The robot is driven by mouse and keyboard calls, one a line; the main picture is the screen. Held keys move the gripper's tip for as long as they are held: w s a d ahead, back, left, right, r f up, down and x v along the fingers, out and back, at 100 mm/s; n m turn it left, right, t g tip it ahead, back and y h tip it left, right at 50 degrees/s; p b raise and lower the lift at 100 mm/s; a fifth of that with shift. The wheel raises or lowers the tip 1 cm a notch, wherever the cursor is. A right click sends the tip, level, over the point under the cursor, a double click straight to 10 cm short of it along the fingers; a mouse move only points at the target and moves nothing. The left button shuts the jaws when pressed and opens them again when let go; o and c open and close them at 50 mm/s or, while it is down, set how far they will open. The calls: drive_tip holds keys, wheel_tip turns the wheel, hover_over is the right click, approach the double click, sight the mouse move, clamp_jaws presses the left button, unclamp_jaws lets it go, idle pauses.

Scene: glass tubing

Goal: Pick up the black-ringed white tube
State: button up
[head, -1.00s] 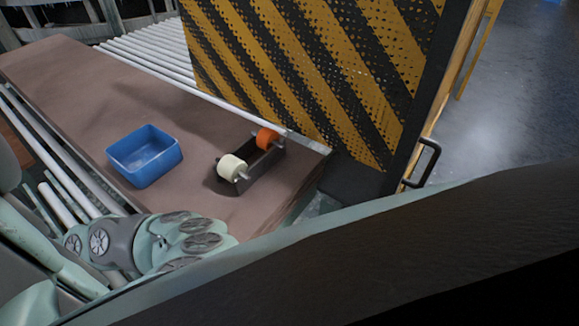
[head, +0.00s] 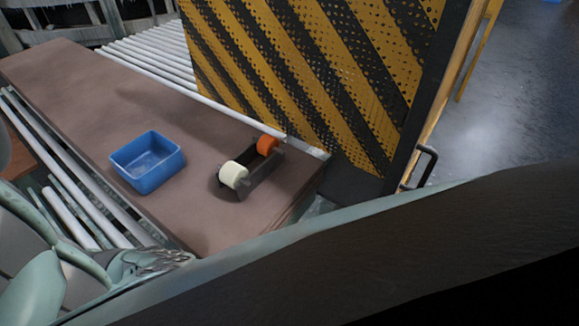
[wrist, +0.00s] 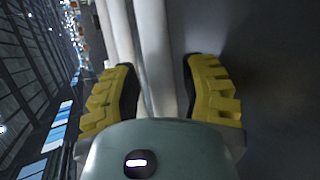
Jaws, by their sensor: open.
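A short white cylinder (head: 233,175) sits at the near end of a dark holder (head: 262,172) on the brown table, in the head view. No black ring can be made out on it at this size, so I cannot tell whether it is the black-ringed tube. In the wrist view my gripper (wrist: 158,72) is open, its two yellow-padded fingers wide apart with nothing held. Long pale pipes (wrist: 155,45) run behind and between the fingers; I cannot tell their distance. The gripper does not show clearly in the head view.
An orange roll (head: 267,145) sits at the holder's far end. A blue open bin (head: 148,162) stands left of the holder on the brown table (head: 90,95). A yellow-and-black striped panel (head: 290,70) rises behind. The table's far left is clear.

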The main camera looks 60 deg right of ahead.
drive_tip(key=shift+o, duration=0.2)
drive_tip(key=shift+d, duration=0.1)
clamp_jaws()
drive_tip(key=shift+r, duration=0.15)
